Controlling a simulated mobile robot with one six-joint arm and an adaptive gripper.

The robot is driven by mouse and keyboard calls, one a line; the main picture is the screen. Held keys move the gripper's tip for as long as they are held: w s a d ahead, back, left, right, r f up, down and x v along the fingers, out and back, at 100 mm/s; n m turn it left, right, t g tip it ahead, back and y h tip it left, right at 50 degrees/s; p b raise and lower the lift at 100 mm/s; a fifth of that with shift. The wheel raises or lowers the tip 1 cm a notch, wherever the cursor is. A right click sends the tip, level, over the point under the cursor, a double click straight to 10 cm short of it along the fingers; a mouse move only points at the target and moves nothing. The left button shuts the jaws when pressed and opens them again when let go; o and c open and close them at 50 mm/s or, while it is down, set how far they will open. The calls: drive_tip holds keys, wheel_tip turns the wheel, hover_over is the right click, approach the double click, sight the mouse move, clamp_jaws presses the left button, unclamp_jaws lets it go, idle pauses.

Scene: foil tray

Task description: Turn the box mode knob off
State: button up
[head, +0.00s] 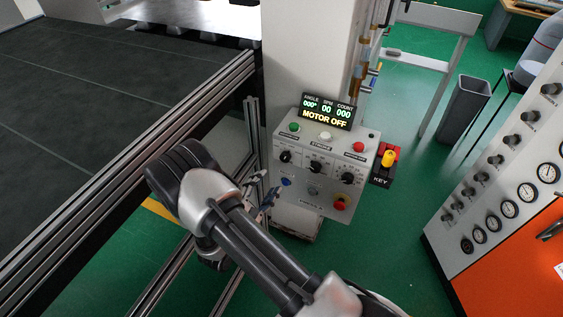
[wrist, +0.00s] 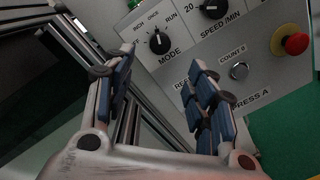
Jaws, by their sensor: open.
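The black mode knob (head: 285,156) is at the left of the knob row on the grey control box (head: 328,150). In the wrist view the mode knob (wrist: 158,42) has its white mark pointing up, about toward the middle label, between the left label and RUN. My gripper (head: 266,188) is open and empty, left of and below the knob in the head view. In the wrist view my gripper (wrist: 162,62) has its fingers spread either side of the knob's line. The knob shows whole past the fingertips, and I see no contact. The right finger hides part of the lower panel.
The speed knob (wrist: 212,6) is close right of the mode knob. The display (head: 326,112) reads MOTOR OFF. A yellow key switch (head: 388,158) is at right, a metal rail (head: 190,105) at left.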

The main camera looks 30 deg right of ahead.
sight(284, 159)
drive_tip(key=b+x, duration=0.1)
drive_tip(key=x, duration=1)
drive_tip(key=shift+w+d, duration=0.25)
drive_tip(key=c, duration=1.1)
